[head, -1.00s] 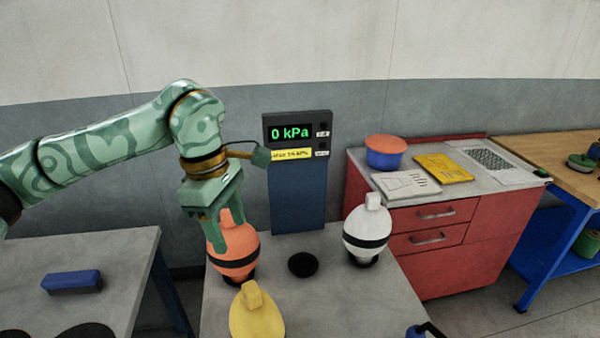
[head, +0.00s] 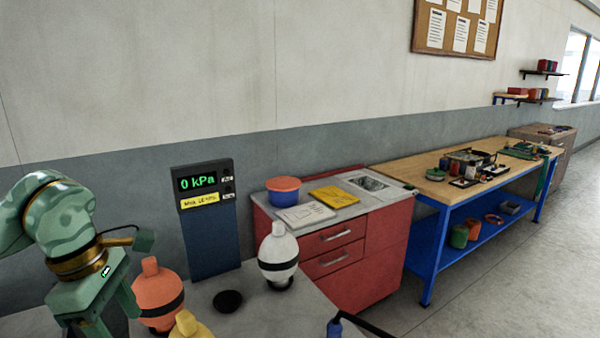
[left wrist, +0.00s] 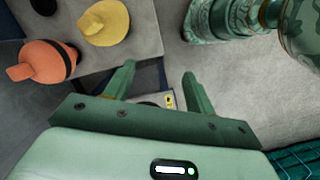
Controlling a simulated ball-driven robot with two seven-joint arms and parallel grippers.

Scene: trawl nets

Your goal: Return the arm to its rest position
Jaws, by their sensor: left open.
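My left gripper (head: 108,318) is at the lower left of the head view, its arm reaching in from the left edge. It appears left of the orange float (head: 158,295). In the left wrist view its two green fingers (left wrist: 158,76) are spread with nothing between them. The orange float (left wrist: 42,62) and the yellow float (left wrist: 105,24) show there at upper left, apart from the fingers. My right gripper is in neither view.
A white float (head: 278,255) and a black round base (head: 228,301) are on the grey table. Behind stands a gauge post (head: 208,235) reading 0 kPa. A red cabinet (head: 385,240) and a wooden workbench (head: 440,190) stand to the right.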

